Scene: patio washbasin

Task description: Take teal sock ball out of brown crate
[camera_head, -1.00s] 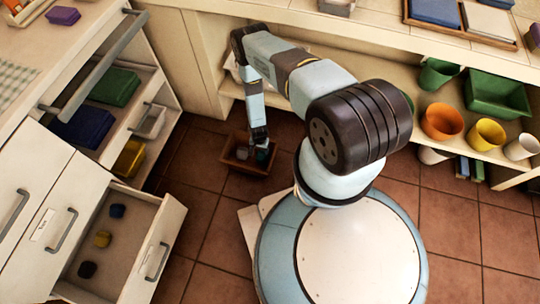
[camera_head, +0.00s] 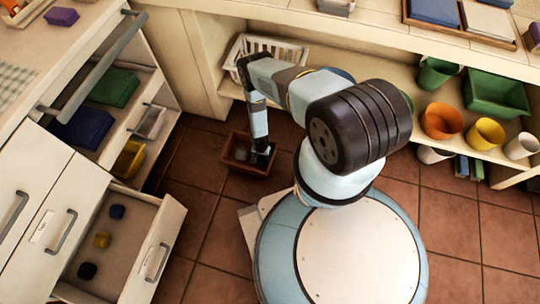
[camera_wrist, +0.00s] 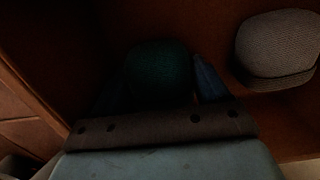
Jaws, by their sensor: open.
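The brown crate (camera_head: 243,169) stands on the tiled floor in the head view. My gripper (camera_head: 261,157) reaches down into its right part. In the wrist view the dark teal sock ball (camera_wrist: 158,70) lies in the crate, between the two fingers of my open gripper (camera_wrist: 160,82). Whether the fingers touch it is too dark to tell. A grey sock ball (camera_wrist: 278,50) lies to the right, apart from the fingers. In the head view the teal ball is hidden by my gripper.
An open drawer (camera_head: 108,240) with several small sock balls stands at the left. A shelf at the back holds a white basket (camera_head: 270,50), an orange pot (camera_head: 441,121), a yellow pot (camera_head: 485,134) and a green bin (camera_head: 497,95). Floor tiles in front of the crate are clear.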

